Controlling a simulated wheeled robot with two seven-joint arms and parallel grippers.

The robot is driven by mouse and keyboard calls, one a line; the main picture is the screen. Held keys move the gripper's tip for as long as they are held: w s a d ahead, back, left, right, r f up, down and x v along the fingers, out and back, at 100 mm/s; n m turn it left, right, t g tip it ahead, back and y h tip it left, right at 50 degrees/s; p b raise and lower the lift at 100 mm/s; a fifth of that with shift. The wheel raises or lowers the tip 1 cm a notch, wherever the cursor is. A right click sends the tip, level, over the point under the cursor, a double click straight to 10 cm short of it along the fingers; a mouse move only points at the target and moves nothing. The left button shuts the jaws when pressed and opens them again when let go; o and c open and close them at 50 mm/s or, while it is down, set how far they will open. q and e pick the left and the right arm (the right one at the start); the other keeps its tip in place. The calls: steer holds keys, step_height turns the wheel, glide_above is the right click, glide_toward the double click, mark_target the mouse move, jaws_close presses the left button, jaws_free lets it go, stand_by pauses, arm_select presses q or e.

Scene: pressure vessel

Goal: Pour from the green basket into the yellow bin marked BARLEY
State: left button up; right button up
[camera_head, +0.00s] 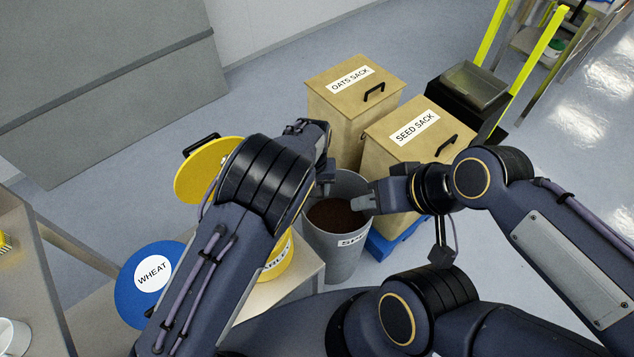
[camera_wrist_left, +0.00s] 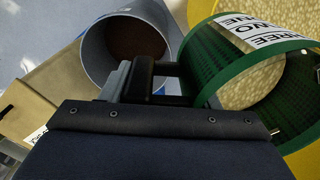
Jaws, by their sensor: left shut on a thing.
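The green basket (camera_wrist_left: 215,70) is in the left wrist view, with a white label and mesh-like sides. It lies tipped over, its round opening towards the lower right. Pale grain shows inside its outline; whether it lies in the basket or beyond is unclear. My left gripper (camera_wrist_left: 160,78) is shut on the basket's black handle. In the head view my left arm hides the basket. The yellow bin (camera_head: 279,263) shows partly behind that arm, its label mostly covered. Yellow also shows around the basket in the wrist view (camera_wrist_left: 300,12). My right gripper (camera_head: 366,198) is at the grey bin's rim; its jaw opening is unclear.
A grey bin (camera_head: 338,257) with dark brown contents stands beside the yellow bin. Behind are boxes marked OATS SACK (camera_head: 330,105) and SEED SACK (camera_head: 385,135). A yellow lid (camera_head: 197,178) and a blue WHEAT lid (camera_head: 137,300) are on the left. Open floor lies behind.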

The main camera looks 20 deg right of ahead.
arm_select(q)
steer(key=shift+d+f+m, duration=0.3)
steer(key=shift+d+f, duration=0.4)
steer(key=shift+f, duration=0.2)
steer(key=shift+r, duration=0.1)
steer(key=shift+s+a+r+h+p, duration=0.1)
steer(key=shift+a+r+h+p, duration=0.3)
steer(key=shift+r+h+p, duration=0.25)
steer(key=shift+a+r+h, duration=0.25)
steer(key=shift+r+h, duration=0.2)
steer(key=shift+r, duration=0.15)
steer(key=shift+s+a+r+t+h, duration=0.15)
steer(key=shift+a+r+h, duration=0.1)
steer(key=shift+a+h, duration=0.25)
steer(key=shift+w+a+r+t+h, duration=0.1)
steer(key=shift+a+r+t+h, duration=0.1)
steer(key=shift+a+h, duration=0.3)
steer(key=shift+s+d, duration=0.1)
steer(key=shift+d, duration=0.1)
